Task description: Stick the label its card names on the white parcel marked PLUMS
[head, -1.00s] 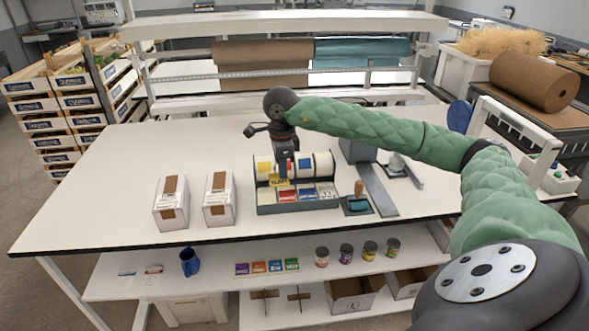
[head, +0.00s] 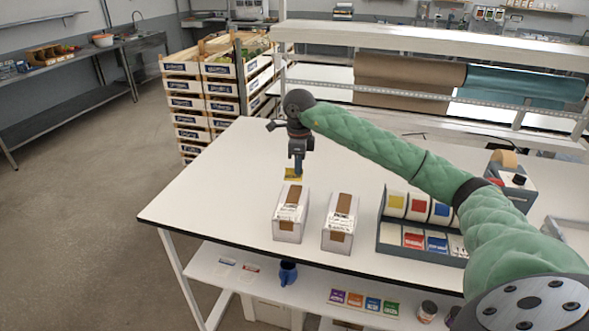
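Two white parcels with brown tape stand side by side on the white table: the left parcel (head: 287,228) and the right parcel (head: 337,236). Print shows on them, but I cannot read which says PLUMS. My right gripper (head: 296,170) points down, shut on a small yellow label (head: 292,175). The label is just beyond the left parcel's far top edge in the picture; I see no contact with the parcel. A grey label holder (head: 405,252) with yellow, red and blue rolls stands to the right. My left gripper is out of view.
A lower shelf (head: 215,275) holds two pale cards (head: 239,265), a blue mug (head: 288,272), several coloured cards (head: 364,302) and jars (head: 427,311). Stacked crates (head: 205,100) stand behind the table. The table (head: 190,205) left of the parcels is clear.

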